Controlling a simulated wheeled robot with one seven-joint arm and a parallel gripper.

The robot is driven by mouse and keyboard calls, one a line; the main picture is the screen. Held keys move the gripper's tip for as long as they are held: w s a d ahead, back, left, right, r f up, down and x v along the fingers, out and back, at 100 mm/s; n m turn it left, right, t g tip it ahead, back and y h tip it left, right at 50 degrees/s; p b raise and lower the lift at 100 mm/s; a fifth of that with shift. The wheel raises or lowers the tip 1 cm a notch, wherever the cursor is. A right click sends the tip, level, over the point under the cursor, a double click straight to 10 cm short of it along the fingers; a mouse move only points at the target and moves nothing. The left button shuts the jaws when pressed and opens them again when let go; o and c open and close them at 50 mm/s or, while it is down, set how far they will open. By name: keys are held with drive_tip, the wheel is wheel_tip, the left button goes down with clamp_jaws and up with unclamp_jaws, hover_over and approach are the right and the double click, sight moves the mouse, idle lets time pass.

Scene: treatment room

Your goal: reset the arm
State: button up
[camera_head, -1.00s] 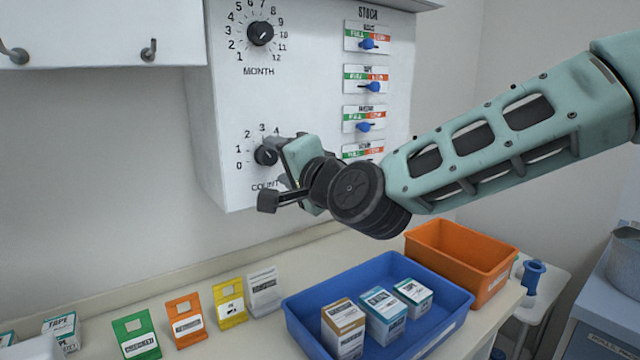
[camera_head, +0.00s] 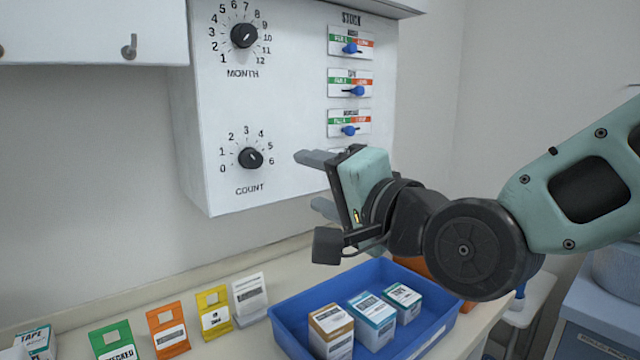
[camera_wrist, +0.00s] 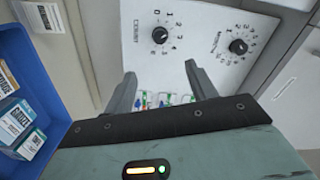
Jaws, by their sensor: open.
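My gripper (camera_head: 318,183) is open and empty in the head view. It stands in front of the lower right part of the white panel (camera_head: 290,110), above the blue bin, with its fingers pointing left and apart from the COUNT knob (camera_head: 250,158). In the wrist view, my gripper (camera_wrist: 160,90) shows two spread fingers with nothing between them. The panel's knobs and small blue sliders lie beyond them.
A blue bin (camera_head: 290,322) holding several boxes stands on the counter below my gripper. An orange bin (camera_head: 412,264) is behind it. Green, orange, yellow and white tags (camera_head: 249,298) stand left of the blue bin. A cabinet with hooks (camera_head: 80,30) hangs at upper left.

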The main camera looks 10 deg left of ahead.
drive_tip(key=s+d+f+n+g+h, duration=0.3)
drive_tip(key=s+d+f+n+h, duration=0.1)
drive_tip(key=f, duration=0.4)
drive_tip(key=s+d+f+n+g+h, duration=0.3)
drive_tip(key=s+d+f, duration=0.15)
drive_tip(key=f, duration=0.45)
drive_tip(key=s+d+f+n+g+h, duration=0.2)
drive_tip(key=s+d+g+h, duration=0.1)
drive_tip(key=s+d, duration=0.2)
drive_tip(key=s+d+f+n+g+h, duration=0.2)
drive_tip(key=s+d, duration=0.3)
drive_tip(key=d, duration=0.4)
drive_tip(key=shift+s+d+f+n+g+h, duration=0.3)
drive_tip(key=shift+s+f+n+g+h, duration=0.1)
drive_tip(key=shift+f+h, duration=0.1)
